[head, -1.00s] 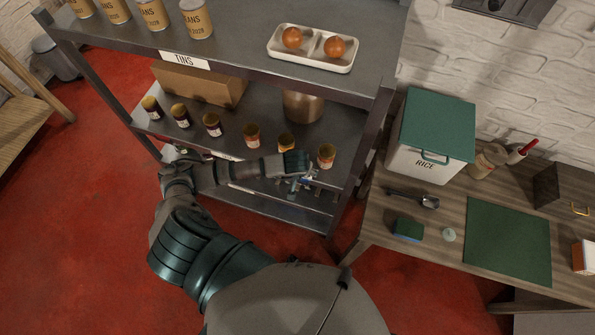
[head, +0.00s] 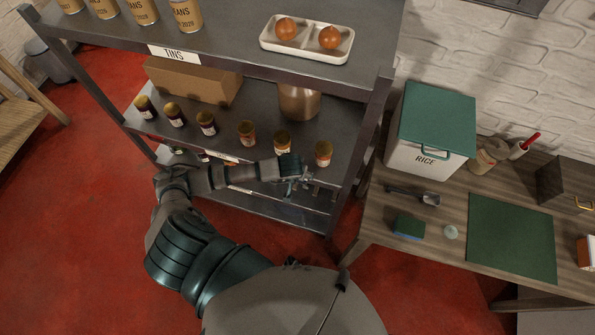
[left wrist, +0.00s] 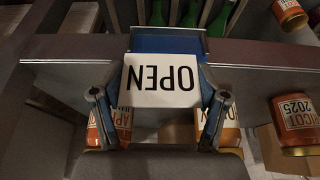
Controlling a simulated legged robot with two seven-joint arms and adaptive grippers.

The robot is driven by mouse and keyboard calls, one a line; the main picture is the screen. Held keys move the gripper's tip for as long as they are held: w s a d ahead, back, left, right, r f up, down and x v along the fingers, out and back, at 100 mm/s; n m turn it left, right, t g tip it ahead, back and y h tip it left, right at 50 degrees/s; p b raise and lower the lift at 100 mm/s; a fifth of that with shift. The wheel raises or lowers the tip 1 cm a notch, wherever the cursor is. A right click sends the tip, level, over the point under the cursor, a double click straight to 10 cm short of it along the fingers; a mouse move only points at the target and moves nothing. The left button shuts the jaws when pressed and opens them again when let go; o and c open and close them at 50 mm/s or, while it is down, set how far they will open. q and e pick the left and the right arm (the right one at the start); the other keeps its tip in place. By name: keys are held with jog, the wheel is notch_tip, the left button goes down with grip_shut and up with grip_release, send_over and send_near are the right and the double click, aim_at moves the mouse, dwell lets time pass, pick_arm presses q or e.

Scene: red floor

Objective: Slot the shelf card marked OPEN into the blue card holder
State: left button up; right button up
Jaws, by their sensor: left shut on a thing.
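The white card marked OPEN (left wrist: 161,82) reads upside down in the left wrist view. It lies between the two fingers of my left gripper (left wrist: 160,112), which is shut on it. The blue card holder (left wrist: 166,42) is at the shelf's front edge, right behind the card. In the head view my left gripper (head: 306,185) is at the shelf edge below the jars, and card and holder are too small to make out.
The metal shelf (head: 270,57) carries several jars (head: 247,133), a cardboard box (head: 192,82), a pot (head: 298,101) and a tray (head: 307,52) with two round orange items. On the right a wooden table (head: 385,232) holds a RICE bin (head: 428,135), a sponge (head: 408,227) and a green mat (head: 512,238).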

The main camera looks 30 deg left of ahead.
pick_arm(q)
jog(key=shift+a, duration=0.5)
jog(key=o, duration=1.1)
jog(key=shift+a+f, duration=0.1)
jog(key=shift+a, duration=0.15)
jog(key=shift+d, duration=0.2)
jog(key=shift+d+r, duration=0.2)
jog(key=v, duration=1.1)
jog(key=shift+s+r, duration=0.2)
jog(key=shift+r, duration=0.1)
pick_arm(e)
jog(key=shift+s+a, duration=0.2)
jog(key=shift+a, duration=0.4)
pick_arm(q)
jog(key=shift+a, duration=0.15)
pick_arm(e)
jog(key=shift+a+r, duration=0.1)
jog(key=shift+a, duration=0.1)
